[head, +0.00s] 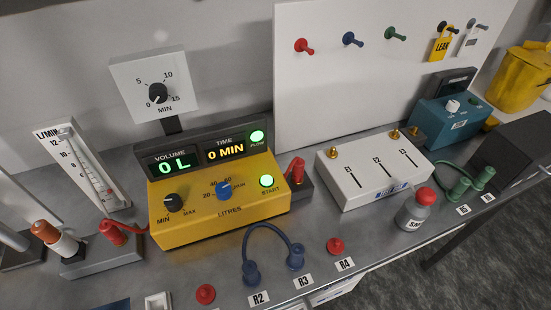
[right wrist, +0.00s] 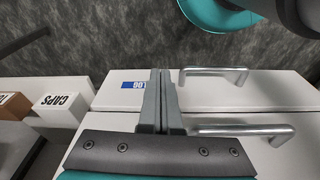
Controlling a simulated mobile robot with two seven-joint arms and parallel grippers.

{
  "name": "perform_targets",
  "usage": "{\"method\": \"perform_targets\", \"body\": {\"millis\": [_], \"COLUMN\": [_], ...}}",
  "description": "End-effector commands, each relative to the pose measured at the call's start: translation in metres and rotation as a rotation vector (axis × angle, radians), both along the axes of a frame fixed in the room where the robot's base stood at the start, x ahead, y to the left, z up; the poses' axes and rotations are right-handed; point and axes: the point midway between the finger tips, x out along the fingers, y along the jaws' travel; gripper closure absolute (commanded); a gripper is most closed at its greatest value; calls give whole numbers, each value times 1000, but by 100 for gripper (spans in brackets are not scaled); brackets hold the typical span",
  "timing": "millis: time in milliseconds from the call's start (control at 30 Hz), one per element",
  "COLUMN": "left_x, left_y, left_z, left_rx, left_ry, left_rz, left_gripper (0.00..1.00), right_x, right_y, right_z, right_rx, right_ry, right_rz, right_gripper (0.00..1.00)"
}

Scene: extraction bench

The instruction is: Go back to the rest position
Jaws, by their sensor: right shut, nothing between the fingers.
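My right gripper (right wrist: 162,74) shows in the right wrist view, with its two grey fingers together and nothing between them. It points at the white drawer fronts (right wrist: 230,110) with their silver handles. One fingertip overlaps the edge of a small blue label (right wrist: 134,85); whether it touches the drawer front I cannot tell. Neither gripper is in the head view. My left gripper is not seen in any frame.
In the head view the bench holds a yellow pump unit (head: 215,225), a white three-slot box (head: 370,175), a grey bottle (head: 415,212) and a blue hose loop (head: 270,235). A white box marked CAPS (right wrist: 62,102) is left of the drawers. Carpet lies beyond.

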Motion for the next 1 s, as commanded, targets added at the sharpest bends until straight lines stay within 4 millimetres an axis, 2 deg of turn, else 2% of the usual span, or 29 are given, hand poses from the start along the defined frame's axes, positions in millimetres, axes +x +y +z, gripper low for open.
{"method": "perform_targets", "body": {"millis": [33,200,300,433,533,700,1000], "left_x": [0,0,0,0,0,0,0], "left_y": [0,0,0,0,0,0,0], "left_z": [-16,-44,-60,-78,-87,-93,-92], "left_rx": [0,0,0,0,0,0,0], "left_ry": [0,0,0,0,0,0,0], "left_rz": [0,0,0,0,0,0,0], "left_gripper": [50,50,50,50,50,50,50], "right_x": [-11,-47,-71,-101,-119,-135,-136], "right_y": [-1,-7,-11,-17,-21,-24,-25], "right_z": [-30,-98,-133,-168,-185,-197,-196], "right_rx": [-2,-6,-8,-11,-12,-14,-14], "right_ry": [14,43,58,76,86,92,92], "right_rz": [2,9,13,16,19,22,22], "right_gripper": [100,100,100,100,100,100,100]}}
